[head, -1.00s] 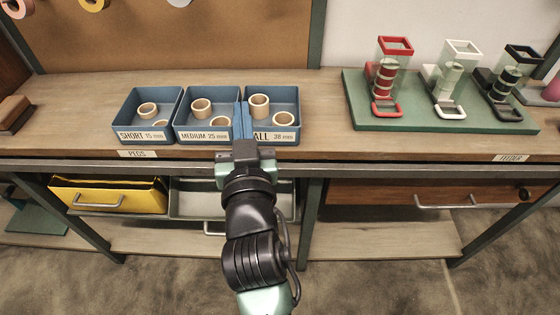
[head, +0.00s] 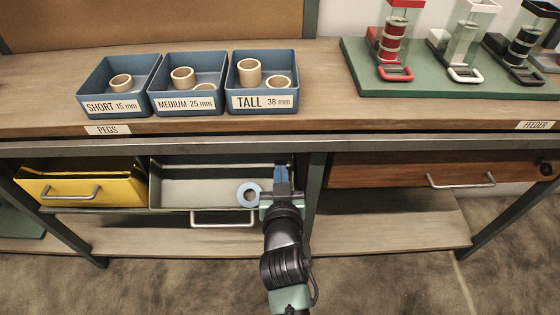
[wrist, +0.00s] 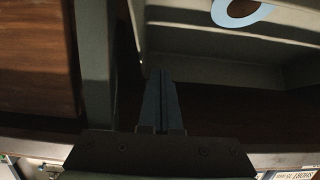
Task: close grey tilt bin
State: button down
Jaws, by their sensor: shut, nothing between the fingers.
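The grey tilt bin (head: 178,187) hangs under the bench, tipped open, with its wire handle (head: 222,219) on the front. A pale blue ring (head: 242,197) lies inside near its right end. My gripper (head: 281,168) is shut and empty, with its blue fingers at the right end of the bin. In the wrist view the closed fingers (wrist: 162,80) point at the dark gap beside the bin's grey wall (wrist: 215,50). Part of the ring (wrist: 238,18) shows there. I cannot tell whether the fingers touch the bin.
A yellow bin (head: 115,183) stands open to the left. A frame post (head: 316,180) is close right of my gripper, then a wooden drawer (head: 380,176). Blue peg boxes (head: 262,102) stand on the bench above. A lower shelf (head: 175,242) runs below.

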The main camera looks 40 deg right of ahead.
jog(key=b+x, duration=0.1)
jog(key=x, duration=0.3)
jog(key=shift+w+d+f, duration=0.2)
jog(key=shift+w, duration=0.1)
jog(key=shift+w+d+f+b, duration=0.15)
jog(key=shift+w+f+b, duration=0.1)
jog(key=shift+f+b, duration=0.25)
jog(key=shift+w+d+f+b, duration=0.15)
jog(key=shift+w+f+b, duration=0.15)
jog(key=shift+f, duration=0.35)
jog(key=shift+w+d+f, duration=0.2)
jog(key=shift+f, duration=0.2)
jog(key=shift+r, duration=0.1)
